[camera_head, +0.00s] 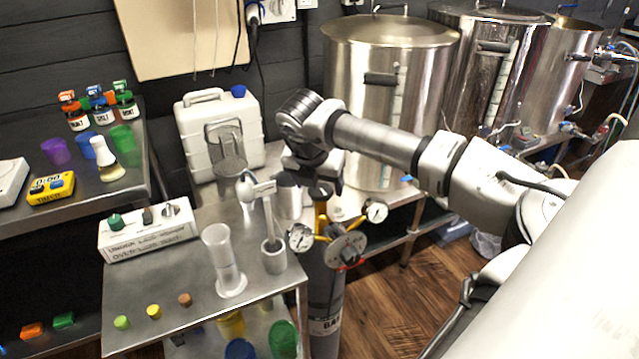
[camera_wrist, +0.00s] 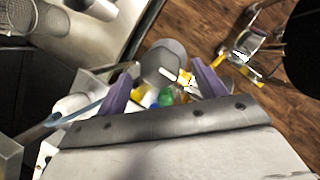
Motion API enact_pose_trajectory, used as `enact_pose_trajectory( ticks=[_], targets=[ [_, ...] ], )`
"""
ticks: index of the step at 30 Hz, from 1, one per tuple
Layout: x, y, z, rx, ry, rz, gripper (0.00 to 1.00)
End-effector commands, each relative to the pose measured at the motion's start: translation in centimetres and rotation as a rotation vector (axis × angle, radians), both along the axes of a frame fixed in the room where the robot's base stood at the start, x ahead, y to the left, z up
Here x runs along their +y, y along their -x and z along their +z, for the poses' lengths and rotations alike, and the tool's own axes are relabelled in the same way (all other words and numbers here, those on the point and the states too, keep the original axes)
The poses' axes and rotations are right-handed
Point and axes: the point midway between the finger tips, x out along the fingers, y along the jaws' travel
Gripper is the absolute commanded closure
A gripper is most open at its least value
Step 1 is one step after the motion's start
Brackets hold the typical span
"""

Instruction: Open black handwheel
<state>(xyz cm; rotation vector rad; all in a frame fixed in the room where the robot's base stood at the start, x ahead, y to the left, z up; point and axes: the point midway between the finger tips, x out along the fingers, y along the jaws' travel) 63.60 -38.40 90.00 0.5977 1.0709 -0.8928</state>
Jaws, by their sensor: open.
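The black handwheel (camera_head: 321,190) sits on top of the brass valve of a grey gas cylinder (camera_head: 326,300) in the head view, partly hidden by my gripper. My gripper (camera_head: 312,174) hangs just above and beside it, pointing down; I cannot tell whether they touch. In the wrist view, my gripper (camera_wrist: 163,88) shows two purple fingers spread apart, with nothing held between them. A large black round shape (camera_wrist: 303,45) fills the right edge there, off to the side of the fingers; I cannot tell if it is the handwheel.
Two pressure gauges (camera_head: 301,237) and a grey regulator knob (camera_head: 346,247) stand below the valve. A steel cart (camera_head: 185,290) with a clear measuring cylinder (camera_head: 224,262) is close left. Steel kettles (camera_head: 388,100) stand behind. Wooden floor (camera_head: 395,295) is open at right.

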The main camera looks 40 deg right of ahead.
Motion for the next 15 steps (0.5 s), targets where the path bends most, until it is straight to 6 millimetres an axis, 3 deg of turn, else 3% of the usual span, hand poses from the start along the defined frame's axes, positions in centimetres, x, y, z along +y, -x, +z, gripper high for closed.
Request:
enact_pose_trajectory(
  ticks=[6,15],
  targets=[
    [0.13,0.38,-1.08,0.0,0.001,-0.003,0.3],
    [0.15,0.42,-1.17,-0.001,0.001,-0.003,0.3]
  ],
)
